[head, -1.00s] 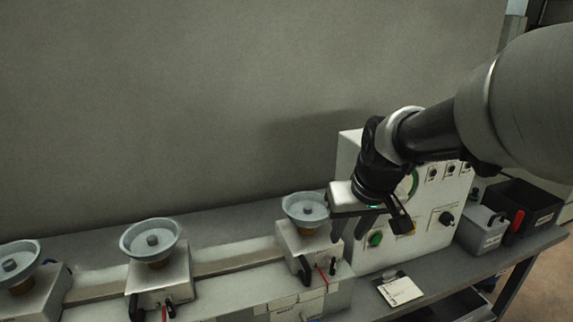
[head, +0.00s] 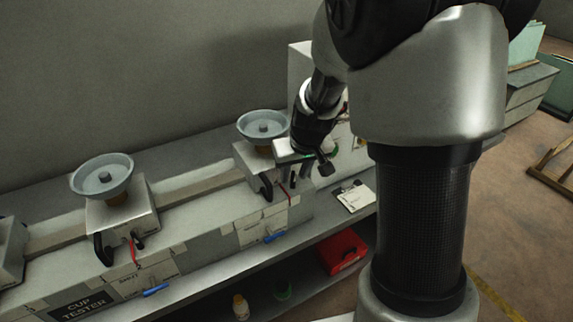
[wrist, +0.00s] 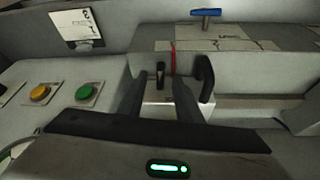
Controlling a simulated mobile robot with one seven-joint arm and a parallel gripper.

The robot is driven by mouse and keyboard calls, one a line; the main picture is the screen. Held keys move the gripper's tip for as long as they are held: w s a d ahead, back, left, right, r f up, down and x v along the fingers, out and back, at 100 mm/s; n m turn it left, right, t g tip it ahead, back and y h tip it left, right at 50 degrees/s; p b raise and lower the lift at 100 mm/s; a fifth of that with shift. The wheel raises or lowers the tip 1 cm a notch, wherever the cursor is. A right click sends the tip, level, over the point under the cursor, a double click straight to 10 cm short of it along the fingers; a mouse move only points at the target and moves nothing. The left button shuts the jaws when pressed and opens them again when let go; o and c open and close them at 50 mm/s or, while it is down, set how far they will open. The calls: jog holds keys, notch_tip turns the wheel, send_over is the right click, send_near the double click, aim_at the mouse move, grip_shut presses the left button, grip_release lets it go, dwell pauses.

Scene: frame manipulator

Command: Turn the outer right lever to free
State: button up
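The rightmost cup station (head: 243,160) has a large curved black handle (head: 263,188) on its left and a small black lever at its right, partly hidden by my gripper. In the wrist view the small lever (wrist: 160,73) stands near a red strip, with the large handle (wrist: 205,78) to its right. A blue lever (head: 273,237) is on the front panel below; it also shows in the wrist view (wrist: 205,14). I cannot read the position labels. My gripper (head: 292,180) is open; its fingers (wrist: 160,88) appear either side of the small lever, contact not visible.
Another cup station (head: 122,215) stands to the left, with its own blue lever (head: 156,290). Yellow (wrist: 40,93) and green (wrist: 86,92) buttons are beside my gripper. A white card (head: 356,197) lies on the bench. A red box (head: 343,252) is on the shelf below.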

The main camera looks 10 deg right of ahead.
jog(key=shift+x, duration=1.25)
jog(key=shift+w, duration=0.1)
grip_shut()
